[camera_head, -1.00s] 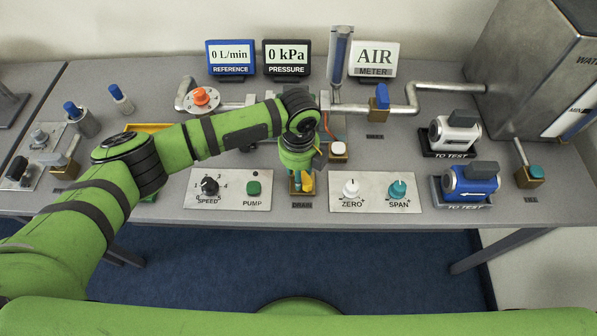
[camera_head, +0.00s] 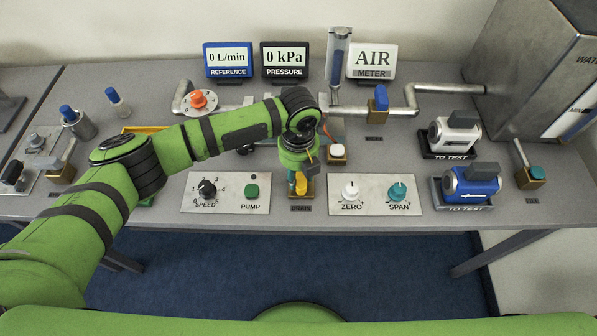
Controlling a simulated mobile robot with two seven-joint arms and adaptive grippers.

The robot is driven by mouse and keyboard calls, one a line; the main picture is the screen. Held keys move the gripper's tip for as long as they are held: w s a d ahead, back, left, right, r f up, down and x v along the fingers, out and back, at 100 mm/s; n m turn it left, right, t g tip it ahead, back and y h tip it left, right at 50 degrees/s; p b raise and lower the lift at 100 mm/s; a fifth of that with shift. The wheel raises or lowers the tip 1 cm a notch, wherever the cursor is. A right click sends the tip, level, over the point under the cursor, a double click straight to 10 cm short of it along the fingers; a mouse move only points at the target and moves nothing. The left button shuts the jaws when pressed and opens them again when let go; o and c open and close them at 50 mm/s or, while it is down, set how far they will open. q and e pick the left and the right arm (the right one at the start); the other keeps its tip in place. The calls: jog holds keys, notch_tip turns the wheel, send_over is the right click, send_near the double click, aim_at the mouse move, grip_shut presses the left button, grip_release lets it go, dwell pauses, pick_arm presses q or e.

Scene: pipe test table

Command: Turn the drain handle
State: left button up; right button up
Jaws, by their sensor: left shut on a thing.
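The drain valve is a brass block (camera_head: 310,194) at the table's front edge, above a dark label reading DRAIN. My right gripper does not show.
The SPEED and PUMP panel (camera_head: 227,206) lies close on the left, the ZERO and SPAN panel (camera_head: 374,207) close on the right. A white button (camera_head: 337,152) and pipework stand behind. The pressure display (camera_head: 285,59) reads 0 kPa.

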aim_at(299, 174)
pick_arm(q)
jog(key=o, duration=1.2)
jog(key=shift+c, duration=0.2)
notch_tip(299, 174, up, 12)
